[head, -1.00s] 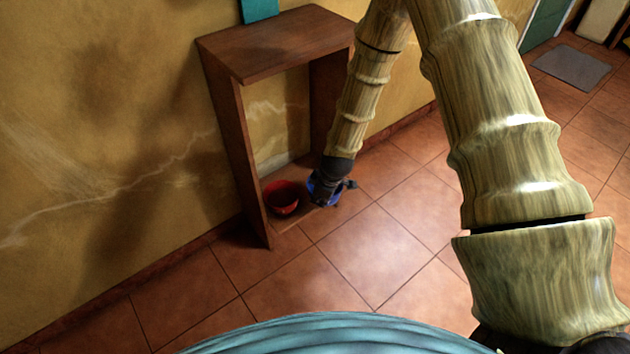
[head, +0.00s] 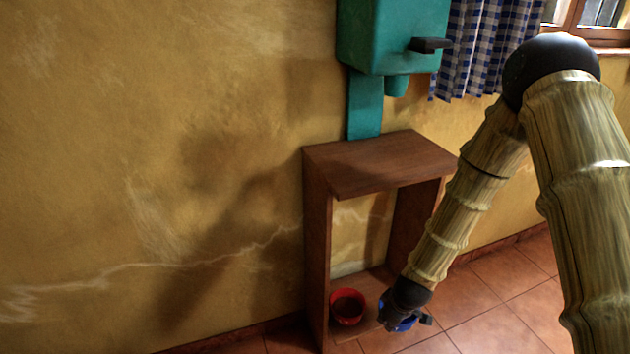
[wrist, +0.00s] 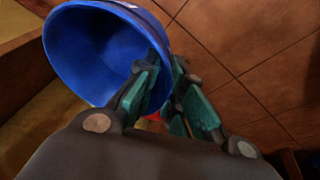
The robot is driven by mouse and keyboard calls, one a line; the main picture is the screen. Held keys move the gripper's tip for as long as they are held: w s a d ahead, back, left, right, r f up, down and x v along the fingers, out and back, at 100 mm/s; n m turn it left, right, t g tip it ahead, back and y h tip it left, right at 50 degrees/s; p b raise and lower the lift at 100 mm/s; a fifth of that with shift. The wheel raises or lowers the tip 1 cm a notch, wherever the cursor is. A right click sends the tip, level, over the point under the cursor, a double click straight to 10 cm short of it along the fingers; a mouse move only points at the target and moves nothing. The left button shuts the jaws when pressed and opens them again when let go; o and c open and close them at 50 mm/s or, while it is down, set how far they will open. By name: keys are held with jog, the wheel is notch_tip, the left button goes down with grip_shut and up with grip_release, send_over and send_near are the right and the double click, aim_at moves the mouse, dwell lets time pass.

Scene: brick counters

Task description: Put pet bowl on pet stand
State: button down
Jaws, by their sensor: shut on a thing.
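The blue pet bowl (wrist: 100,50) is held tilted by its rim between the fingers of my gripper (wrist: 165,75). In the head view the bowl (head: 407,322) shows only in part, as my gripper covers much of it. A tall open brown wooden frame (head: 375,160), which looks like the pet stand, stands against the wall. A red bowl (head: 347,306) rests upright inside it at the bottom left. My gripper and the blue bowl are at the stand's lower right front. I cannot tell whether the blue bowl touches the stand.
A teal dispenser (head: 392,35) with a dark handle is above the stand top. A checked curtain (head: 482,45) hangs beside it. The yellow wall (head: 150,170) closes off the left and back. Tiled floor (head: 505,280) is clear to the right.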

jog(key=s+a+r+m+h+p, duration=0.1)
jog(key=r+m+p, duration=0.3)
jog(key=r+p, duration=1.2)
jog(key=s+a+r+m+h+p, duration=0.1)
jog(key=r+m+p, duration=0.3)
jog(key=r+p, duration=1.3)
jog(key=v, duration=0.6)
jog(key=shift+w+a+r, duration=0.2)
jog(key=shift+a, duration=0.05)
jog(key=shift+a, duration=0.1)
dwell(0.8)
